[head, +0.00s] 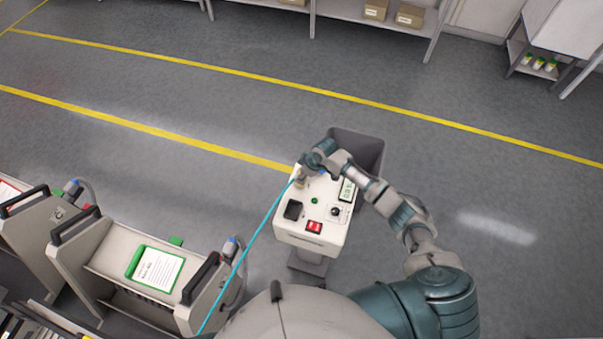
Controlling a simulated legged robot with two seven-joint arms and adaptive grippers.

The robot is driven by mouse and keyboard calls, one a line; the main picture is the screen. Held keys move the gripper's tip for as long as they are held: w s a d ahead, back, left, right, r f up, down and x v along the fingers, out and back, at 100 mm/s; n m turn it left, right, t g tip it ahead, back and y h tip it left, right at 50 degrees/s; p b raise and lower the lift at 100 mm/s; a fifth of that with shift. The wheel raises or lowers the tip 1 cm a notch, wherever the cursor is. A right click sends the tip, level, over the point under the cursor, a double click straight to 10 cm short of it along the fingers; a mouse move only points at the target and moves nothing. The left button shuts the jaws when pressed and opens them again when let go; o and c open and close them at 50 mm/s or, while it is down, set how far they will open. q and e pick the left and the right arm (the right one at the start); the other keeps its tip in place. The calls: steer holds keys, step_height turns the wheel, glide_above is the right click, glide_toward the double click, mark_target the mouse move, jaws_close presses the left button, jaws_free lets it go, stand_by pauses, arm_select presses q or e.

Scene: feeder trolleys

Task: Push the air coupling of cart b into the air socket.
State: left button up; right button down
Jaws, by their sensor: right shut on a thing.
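My right gripper (315,164) is at the upper left of the white console (312,240), shut on the air coupling at the end of a light blue hose (252,240). The coupling itself is mostly hidden by the fingers. A small tan cylindrical fitting (300,183) shows just below the gripper at the console top; I cannot tell whether it is the air socket or part of the coupling, nor whether the coupling is seated. The hose runs down left past the cart with the green-framed card (142,252). My left gripper is not in view.
The console top also carries a black square recess (292,210), a red switch (314,226), a green button (314,201) and a display (347,190). A grey bin (367,150) stands behind it. Another cart (28,220) stands at left. Open floor lies beyond.

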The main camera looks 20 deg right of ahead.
steer(key=shift+f+b, duration=0.45)
steer(key=shift+f, duration=0.3)
steer(key=c, duration=0.7)
jaws_free()
steer(key=v, duration=1.2)
steer(key=shift+w+d, duration=0.1)
steer(key=shift+f, duration=0.1)
